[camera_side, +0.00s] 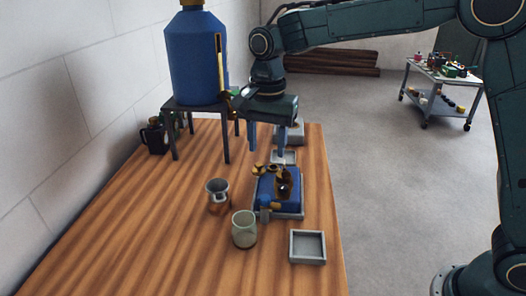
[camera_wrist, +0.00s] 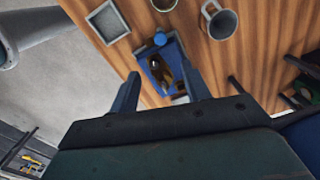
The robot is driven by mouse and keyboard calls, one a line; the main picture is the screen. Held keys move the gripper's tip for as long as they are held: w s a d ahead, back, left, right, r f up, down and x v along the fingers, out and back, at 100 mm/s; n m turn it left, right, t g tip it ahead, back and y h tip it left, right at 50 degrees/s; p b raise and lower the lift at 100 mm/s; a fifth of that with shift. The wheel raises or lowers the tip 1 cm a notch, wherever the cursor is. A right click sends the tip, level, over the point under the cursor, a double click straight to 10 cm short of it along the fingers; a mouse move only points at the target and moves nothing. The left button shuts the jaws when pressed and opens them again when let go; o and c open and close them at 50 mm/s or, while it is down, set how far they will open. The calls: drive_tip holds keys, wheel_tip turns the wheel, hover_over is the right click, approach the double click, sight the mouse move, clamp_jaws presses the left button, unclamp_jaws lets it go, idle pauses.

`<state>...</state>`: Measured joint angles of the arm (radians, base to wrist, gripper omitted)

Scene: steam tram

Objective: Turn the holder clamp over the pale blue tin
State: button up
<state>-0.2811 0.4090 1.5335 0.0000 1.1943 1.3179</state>
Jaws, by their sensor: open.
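My gripper (camera_side: 268,152) points down above the far end of a blue block-like fixture (camera_side: 266,189), with its two fingers apart and nothing between them. Brass-coloured parts (camera_side: 283,182) stand on the fixture; which one is the holder clamp I cannot tell. In the wrist view the fixture (camera_wrist: 154,76) shows beyond and between the open fingers (camera_wrist: 160,68). A small round blue piece (camera_wrist: 160,38) shows at its edge there.
A metal mug (camera_side: 218,195) stands left of the fixture. An empty grey square tray (camera_side: 307,247) lies at the front right. A large blue bottle (camera_side: 196,58) on a dark stand (camera_side: 174,138) rises at the back left, close to my gripper. The left front of the table (camera_side: 120,240) is clear.

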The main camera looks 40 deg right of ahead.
sight(265, 196)
drive_tip(key=shift+w+a+f, duration=0.1)
drive_tip(key=shift+f, duration=0.05)
drive_tip(key=shift+f, duration=0.1)
wheel_tip(265, 196, down, 14)
drive_tip(key=shift+r, duration=0.2)
idle(0.6)
drive_tip(key=c, duration=1)
